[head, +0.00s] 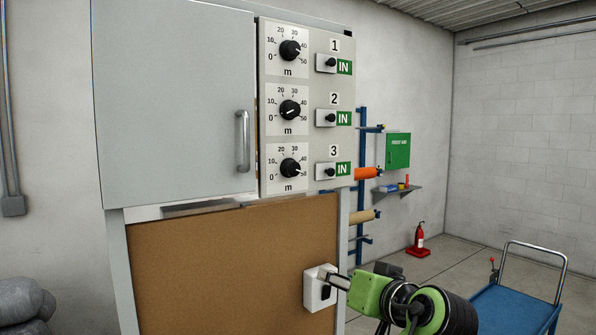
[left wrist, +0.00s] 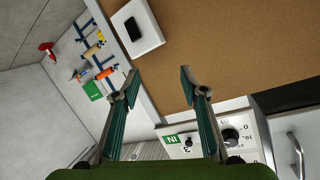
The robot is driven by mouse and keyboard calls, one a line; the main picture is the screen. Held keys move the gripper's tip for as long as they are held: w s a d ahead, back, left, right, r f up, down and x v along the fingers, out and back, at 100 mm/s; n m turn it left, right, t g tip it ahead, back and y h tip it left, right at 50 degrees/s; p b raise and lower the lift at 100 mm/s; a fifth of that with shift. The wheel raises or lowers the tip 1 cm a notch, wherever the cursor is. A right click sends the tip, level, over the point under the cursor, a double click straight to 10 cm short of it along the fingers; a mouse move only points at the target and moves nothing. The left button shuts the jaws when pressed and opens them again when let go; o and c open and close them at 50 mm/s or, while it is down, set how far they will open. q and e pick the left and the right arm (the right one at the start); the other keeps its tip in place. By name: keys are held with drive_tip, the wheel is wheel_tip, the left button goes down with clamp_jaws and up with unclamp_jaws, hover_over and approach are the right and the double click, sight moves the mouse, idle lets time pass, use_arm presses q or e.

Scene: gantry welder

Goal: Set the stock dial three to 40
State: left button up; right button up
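Stock dial three (head: 290,168) is a black knob on a white plate, scaled 0 to 50 m, lowest on the cabinet's panel. Its mark seems to face right, towards the 40–50 side; the exact reading is too small to tell. It also shows upside down in the left wrist view (left wrist: 230,135). My left gripper (head: 338,281) is in front of the cork board, well below the dial and apart from it. In the left wrist view its two fingers (left wrist: 155,83) are spread with nothing between them. My right gripper is not in view.
Dials one (head: 290,50) and two (head: 290,109) sit above, with black switches and green IN labels to the right. The door handle (head: 243,141) is left of the panel. A white switch box (head: 311,292) on the cork board (head: 225,260) lies close behind my gripper.

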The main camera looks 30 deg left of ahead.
use_arm(q)
wheel_tip(320, 180, up, 13)
drive_tip(key=s+d+n+y, duration=0.2)
drive_tip(key=n+y, duration=0.1)
drive_tip(key=n+g+y, duration=0.1)
drive_tip(key=n+g, duration=0.1)
approach(295, 170)
drive_tip(key=p+x, duration=0.7)
drive_tip(key=x, duration=0.1)
drive_tip(key=shift+a, duration=0.3)
drive_tip(key=shift+w+a, duration=0.15)
drive_tip(key=shift+a, duration=0.1)
drive_tip(key=shift+f, duration=0.1)
drive_tip(key=shift+t, duration=0.3)
drive_tip(key=c, duration=1.1)
